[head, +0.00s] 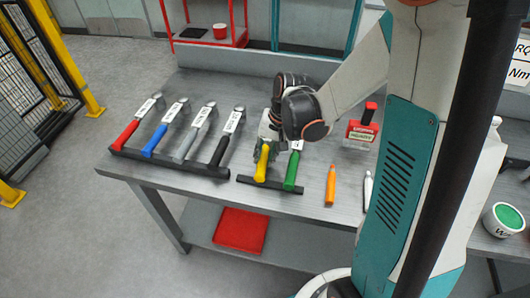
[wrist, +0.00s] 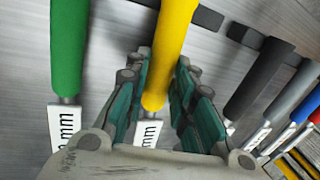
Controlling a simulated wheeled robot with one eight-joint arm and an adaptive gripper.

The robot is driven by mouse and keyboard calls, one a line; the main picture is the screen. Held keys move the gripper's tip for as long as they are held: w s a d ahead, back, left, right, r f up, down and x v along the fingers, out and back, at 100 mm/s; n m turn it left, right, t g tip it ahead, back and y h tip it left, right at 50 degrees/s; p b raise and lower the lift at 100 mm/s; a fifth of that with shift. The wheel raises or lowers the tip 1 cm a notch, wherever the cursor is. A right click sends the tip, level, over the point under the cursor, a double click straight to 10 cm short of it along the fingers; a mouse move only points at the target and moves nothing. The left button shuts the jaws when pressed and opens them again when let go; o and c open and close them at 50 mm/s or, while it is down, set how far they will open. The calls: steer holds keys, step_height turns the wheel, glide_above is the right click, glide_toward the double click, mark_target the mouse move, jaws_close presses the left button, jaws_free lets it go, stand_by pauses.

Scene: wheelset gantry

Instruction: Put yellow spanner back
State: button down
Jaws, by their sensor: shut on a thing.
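The yellow spanner (head: 262,163) is in my gripper (head: 270,143), at the short black rack (head: 245,180) on the workbench. Its handle end is over the rack's left part, left of the green spanner (head: 292,171). I cannot tell whether it rests on the rack or is just above it. In the wrist view the yellow handle (wrist: 170,45) runs between the two fingers of my gripper (wrist: 160,85), which are shut on it. The green handle (wrist: 69,45) is close beside, apart from the fingers. My gripper hides the yellow spanner's head.
A longer black rack (head: 170,163) at left holds red, blue, grey and black spanners. An orange-handled tool (head: 330,186) and a red-topped block (head: 362,130) are at right. The bench front is clear.

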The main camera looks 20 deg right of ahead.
steer(key=shift+f+b, duration=0.35)
steer(key=shift+f, duration=0.05)
stand_by(0.4)
steer(key=c, duration=1.3)
jaws_free()
steer(key=shift+r, duration=0.1)
